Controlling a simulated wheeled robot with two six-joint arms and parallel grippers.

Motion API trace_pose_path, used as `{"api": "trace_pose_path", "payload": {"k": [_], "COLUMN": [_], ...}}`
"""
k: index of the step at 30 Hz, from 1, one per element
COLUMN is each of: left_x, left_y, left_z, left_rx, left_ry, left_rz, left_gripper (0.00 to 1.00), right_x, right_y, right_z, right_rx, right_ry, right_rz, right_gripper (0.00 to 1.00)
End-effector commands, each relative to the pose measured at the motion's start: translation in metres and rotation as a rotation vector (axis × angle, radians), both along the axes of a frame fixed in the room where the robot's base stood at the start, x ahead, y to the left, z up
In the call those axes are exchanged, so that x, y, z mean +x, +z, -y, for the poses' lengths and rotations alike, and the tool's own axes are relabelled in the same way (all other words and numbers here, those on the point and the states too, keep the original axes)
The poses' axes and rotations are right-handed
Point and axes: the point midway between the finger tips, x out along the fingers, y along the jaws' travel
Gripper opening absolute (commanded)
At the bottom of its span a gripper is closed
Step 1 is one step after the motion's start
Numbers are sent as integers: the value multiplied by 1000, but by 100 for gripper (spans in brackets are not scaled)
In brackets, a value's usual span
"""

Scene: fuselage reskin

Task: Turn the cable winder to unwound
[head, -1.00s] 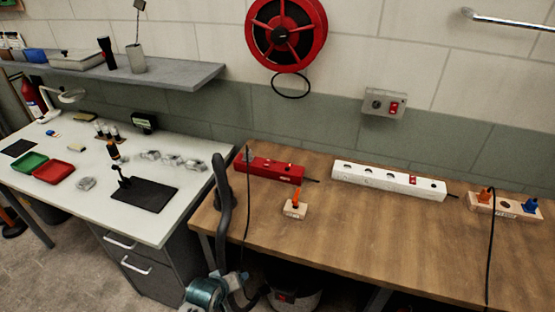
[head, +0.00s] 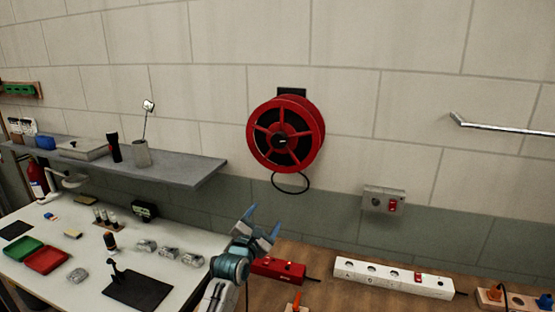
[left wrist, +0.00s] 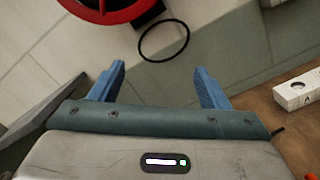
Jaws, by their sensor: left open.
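My right gripper is not in view.
A grey wall shelf (head: 185,168) juts out left of the reel. A wall switch box (head: 384,200) is at its lower right. A red power strip (head: 279,269) and a white one (head: 393,277) lie on the wooden bench (head: 325,295). The wall around the reel is clear.

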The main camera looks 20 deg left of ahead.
Motion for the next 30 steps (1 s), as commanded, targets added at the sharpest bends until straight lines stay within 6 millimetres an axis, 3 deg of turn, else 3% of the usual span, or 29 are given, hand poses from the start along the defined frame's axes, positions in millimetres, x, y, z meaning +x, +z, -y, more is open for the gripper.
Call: {"api": "trace_pose_path", "payload": {"k": [1, 3, 6, 9, 17, 30], "left_x": [13, 26, 38, 44, 62, 129], "left_y": [32, 66, 102, 124, 141, 165], "left_z": [-1, -2, -4, -6, -6, -3], "left_rx": [-118, -279, -459, -567, -625, -623], "left_ry": [-9, -29, -66, -94, -112, -110], "left_rz": [58, 129, 205, 249, 270, 269], "left_gripper": [70, 70, 70, 70, 70, 70], "right_x": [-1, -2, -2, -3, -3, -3], "right_y": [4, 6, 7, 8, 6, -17], "right_z": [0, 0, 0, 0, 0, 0], "right_rx": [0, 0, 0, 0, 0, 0], "right_ry": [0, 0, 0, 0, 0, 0], "right_rz": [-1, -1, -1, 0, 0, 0], "right_gripper": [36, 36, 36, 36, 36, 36]}}
